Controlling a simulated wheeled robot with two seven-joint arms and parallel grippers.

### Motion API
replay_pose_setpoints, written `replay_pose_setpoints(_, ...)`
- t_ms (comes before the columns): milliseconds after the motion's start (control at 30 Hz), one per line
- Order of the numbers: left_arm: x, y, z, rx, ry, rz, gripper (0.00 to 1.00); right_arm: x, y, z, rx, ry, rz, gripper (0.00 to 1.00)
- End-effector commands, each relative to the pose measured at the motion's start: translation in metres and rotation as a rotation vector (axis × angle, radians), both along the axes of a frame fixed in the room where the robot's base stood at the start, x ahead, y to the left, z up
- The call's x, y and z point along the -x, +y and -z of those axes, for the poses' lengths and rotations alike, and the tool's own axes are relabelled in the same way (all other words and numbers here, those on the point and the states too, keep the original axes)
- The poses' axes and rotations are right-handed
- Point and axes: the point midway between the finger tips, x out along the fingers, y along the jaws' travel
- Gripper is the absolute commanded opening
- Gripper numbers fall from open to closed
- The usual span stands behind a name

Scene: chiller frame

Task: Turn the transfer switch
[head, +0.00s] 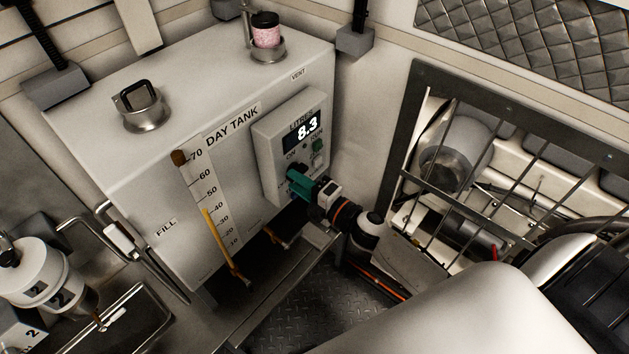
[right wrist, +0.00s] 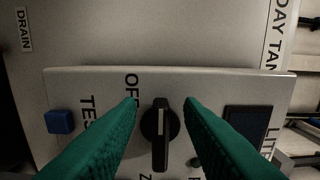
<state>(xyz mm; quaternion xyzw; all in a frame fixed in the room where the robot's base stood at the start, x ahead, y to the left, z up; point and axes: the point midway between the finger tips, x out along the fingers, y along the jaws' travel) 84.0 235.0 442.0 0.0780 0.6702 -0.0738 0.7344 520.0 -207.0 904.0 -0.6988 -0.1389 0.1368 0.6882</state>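The transfer switch is a black rotary knob (right wrist: 160,138) on the pale control box (head: 270,135) on the front of the day tank. My right gripper (head: 297,181) is at the lower part of the box and hides the knob in the head view. In the right wrist view its two green fingers (right wrist: 160,104) are open, one on each side of the knob, with a visible gap to each. My left gripper is not in view.
The day tank (head: 125,195) has a level scale, and its box display (head: 304,128) reads 8.3. A blue button (right wrist: 60,122) sits left of the knob in the wrist view. A barred metal frame (head: 408,150) stands to the right. Pale canisters (head: 38,262) stand lower left.

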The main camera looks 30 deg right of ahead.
Motion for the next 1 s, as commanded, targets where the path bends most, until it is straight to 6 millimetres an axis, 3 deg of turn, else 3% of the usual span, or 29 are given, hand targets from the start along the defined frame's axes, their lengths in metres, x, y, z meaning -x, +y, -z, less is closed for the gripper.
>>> replay_pose_setpoints(500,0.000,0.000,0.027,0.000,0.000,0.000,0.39,0.088,-0.035,0.004,0.002,0.004,-0.001,0.34)
replay_pose_setpoints(700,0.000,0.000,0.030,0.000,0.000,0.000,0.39,0.103,-0.042,0.002,0.001,0.003,0.000,0.34)
replay_pose_setpoints(1000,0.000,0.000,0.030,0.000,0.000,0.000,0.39,0.105,-0.043,0.001,0.002,0.001,-0.001,0.34)
